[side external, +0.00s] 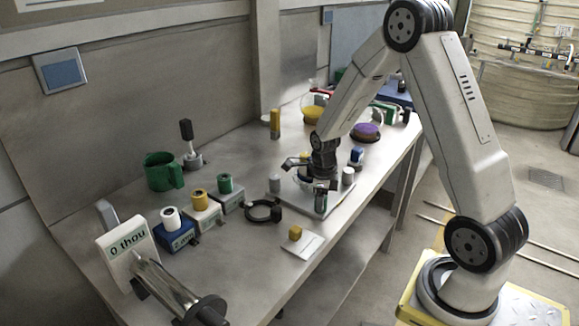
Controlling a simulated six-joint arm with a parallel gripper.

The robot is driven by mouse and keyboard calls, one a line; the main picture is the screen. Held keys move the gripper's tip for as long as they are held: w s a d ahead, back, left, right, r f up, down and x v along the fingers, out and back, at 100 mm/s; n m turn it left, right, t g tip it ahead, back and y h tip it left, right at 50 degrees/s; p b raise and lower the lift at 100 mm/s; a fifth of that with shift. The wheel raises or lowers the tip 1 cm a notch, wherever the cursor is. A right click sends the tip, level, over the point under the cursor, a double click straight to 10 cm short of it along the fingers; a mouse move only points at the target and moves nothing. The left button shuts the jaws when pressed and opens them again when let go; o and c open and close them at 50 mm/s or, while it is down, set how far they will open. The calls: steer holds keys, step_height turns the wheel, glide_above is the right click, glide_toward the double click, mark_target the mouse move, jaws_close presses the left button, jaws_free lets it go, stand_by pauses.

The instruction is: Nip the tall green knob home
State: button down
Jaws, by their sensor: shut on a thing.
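My gripper (309,178) is low over a pale tray (313,208) near the front edge of the bench. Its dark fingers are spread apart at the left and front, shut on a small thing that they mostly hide. I cannot make out that thing's colour or shape. I cannot pick out the tall green knob for certain, nor tell how it sits. A white rounded part shows below the fingers. A grey cylinder (275,183) and a white cylinder (348,177) stand on either side of the gripper.
A green mug (160,174), a black ring clamp (263,211) and spools on blocks (201,200) stand to the left. A yellow piece (295,233) sits on a white card in front. A purple-topped round thing (367,132) and a yellow post (275,124) stand behind.

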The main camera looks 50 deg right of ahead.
steer(key=shift+c, duration=2)
jaws_free()
steer(key=shift+n, duration=3)
steer(key=shift+m, duration=0.3)
steer(key=shift+m, duration=2.8)
